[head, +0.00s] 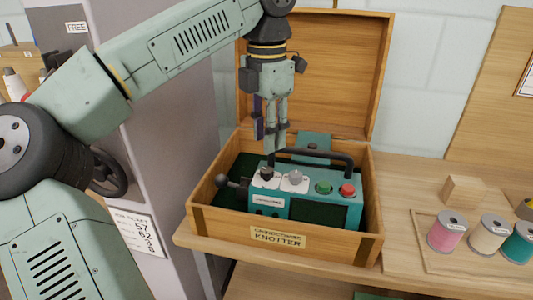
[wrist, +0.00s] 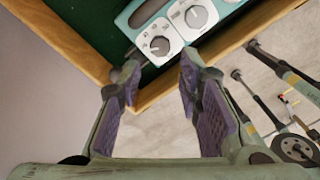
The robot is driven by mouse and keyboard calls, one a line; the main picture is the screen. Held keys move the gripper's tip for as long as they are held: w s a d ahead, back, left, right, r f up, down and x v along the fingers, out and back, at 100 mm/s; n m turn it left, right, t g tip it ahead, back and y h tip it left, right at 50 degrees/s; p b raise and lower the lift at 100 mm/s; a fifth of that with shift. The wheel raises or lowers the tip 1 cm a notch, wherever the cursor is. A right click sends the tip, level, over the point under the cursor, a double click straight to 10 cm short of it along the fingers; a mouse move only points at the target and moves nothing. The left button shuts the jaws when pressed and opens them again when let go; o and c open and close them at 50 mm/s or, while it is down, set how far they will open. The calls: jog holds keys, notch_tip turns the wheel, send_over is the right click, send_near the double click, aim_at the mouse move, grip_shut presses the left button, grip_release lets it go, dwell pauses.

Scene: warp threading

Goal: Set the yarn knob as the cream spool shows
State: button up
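The cream spool (head: 489,233) stands at the right on a wooden tray, between a pink and a teal spool; its label is too small to read. A teal knotter machine (head: 300,205) sits in an open wooden box. It has two knobs on white plates: a dark knob (head: 266,172) and a light grey knob (head: 295,177). In the wrist view the dark knob (wrist: 160,46) and grey knob (wrist: 196,16) have dial marks too blurred to read; I cannot tell which is the yarn knob. My gripper (head: 269,145) points down above the knobs, open and empty; its fingers (wrist: 159,68) stand apart.
The machine has a black carry handle (head: 325,155), a green button (head: 324,187), a red button (head: 348,190) and a side lever (head: 228,183). The box lid (head: 320,70) stands open behind. The box wall (head: 215,218) surrounds it. A grey cabinet (head: 165,120) is left.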

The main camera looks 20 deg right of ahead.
jog(key=shift+r, duration=2.3)
